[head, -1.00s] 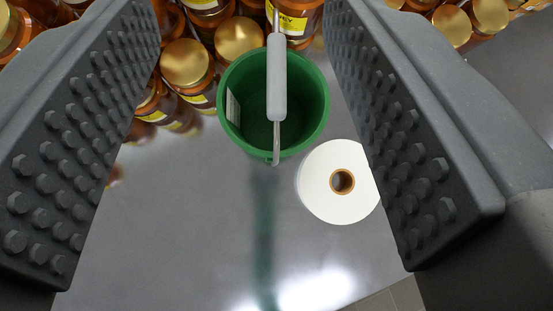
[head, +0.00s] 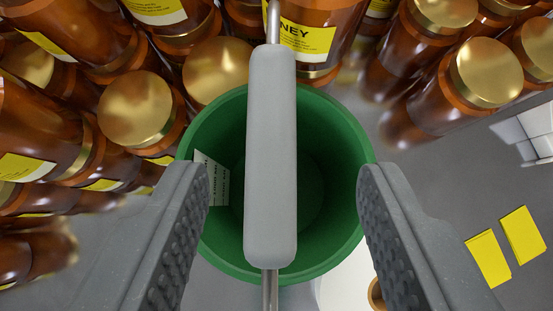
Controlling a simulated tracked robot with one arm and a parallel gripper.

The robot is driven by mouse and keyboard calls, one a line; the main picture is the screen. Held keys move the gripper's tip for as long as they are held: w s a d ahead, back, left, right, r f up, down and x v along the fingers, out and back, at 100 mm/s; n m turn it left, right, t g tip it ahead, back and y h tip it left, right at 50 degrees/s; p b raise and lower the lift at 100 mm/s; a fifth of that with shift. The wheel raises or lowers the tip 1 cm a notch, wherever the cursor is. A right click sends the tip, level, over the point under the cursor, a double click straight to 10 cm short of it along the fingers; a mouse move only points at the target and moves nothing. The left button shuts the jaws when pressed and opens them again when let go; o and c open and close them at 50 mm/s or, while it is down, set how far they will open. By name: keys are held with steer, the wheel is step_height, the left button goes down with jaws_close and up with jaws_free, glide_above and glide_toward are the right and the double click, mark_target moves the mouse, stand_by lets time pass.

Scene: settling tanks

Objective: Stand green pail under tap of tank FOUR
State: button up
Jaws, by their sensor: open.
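The green pail (head: 330,245) stands on the grey metal surface, seen from above in the head view. Its wire handle is raised, and the handle's grey grip (head: 270,160) runs up the picture over the pail's mouth. A white label shows on the inner left of the pail. My gripper (head: 283,185) is open, with one studded jaw on each side of the pail and handle grip. Gaps show between the jaws and the grip, so nothing is held. No tank or tap is in view.
Honey jars with gold lids (head: 135,108) crowd the left and far side, close to the pail; more (head: 485,70) stand at upper right. A white paper roll (head: 345,280) is partly hidden beside the pail at the near right. Yellow notes (head: 505,245) lie at right.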

mark_target(271, 158)
steer(key=shift+a+p+x, duration=0.1)
steer(key=shift+p+x, duration=0.2)
steer(key=shift+x, duration=1.55)
steer(key=shift+a+p+x, duration=0.15)
steer(key=shift+p+x, duration=0.15)
steer(key=shift+x, duration=1.6)
steer(key=shift+s+f, duration=0.1)
jaws_close()
